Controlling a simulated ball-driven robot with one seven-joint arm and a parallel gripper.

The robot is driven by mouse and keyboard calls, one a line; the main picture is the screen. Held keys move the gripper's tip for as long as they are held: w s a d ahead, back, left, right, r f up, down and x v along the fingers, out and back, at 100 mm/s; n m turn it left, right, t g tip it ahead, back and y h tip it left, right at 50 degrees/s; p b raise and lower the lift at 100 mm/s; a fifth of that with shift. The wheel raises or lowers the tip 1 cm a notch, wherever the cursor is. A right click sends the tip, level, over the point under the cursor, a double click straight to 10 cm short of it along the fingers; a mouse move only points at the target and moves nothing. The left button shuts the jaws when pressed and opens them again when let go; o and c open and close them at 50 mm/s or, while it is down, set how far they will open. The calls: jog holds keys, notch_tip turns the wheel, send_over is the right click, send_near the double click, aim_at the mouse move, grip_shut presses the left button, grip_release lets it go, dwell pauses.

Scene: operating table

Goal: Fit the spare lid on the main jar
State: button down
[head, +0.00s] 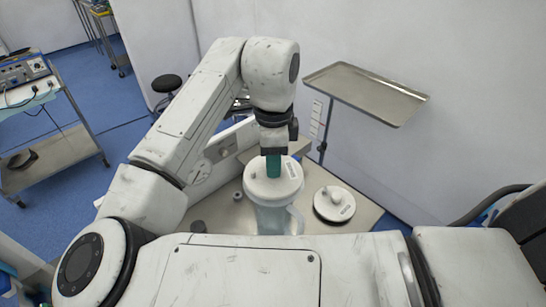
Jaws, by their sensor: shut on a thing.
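A clear jar (272,220) with a handle on its right stands on the table near my body. A round white lid (260,190) with a small knob and a label is at the jar's mouth. I cannot tell whether it is seated or held just above the rim. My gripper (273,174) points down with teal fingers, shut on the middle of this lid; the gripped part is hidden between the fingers. A second white lid (334,204) with a raised centre and a dark edge lies on the table to the right of the jar. I cannot tell which lid is the spare.
The beige table (358,220) has some bare surface around the second lid. Small grey items (237,195) stand left of the jar. A metal tray (368,92) on a stand is behind to the right. My own body hides the table's near side.

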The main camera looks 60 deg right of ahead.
jog(key=shift+f+b, duration=0.3)
jog(key=shift+f, duration=0.2)
jog(key=c, duration=0.7)
grip_release()
jog(key=shift+r, duration=0.1)
notch_tip(320, 180, up, 11)
jog(key=shift+f+b, duration=0.15)
jog(key=shift+b, duration=0.4)
jog(key=shift+f, duration=0.1)
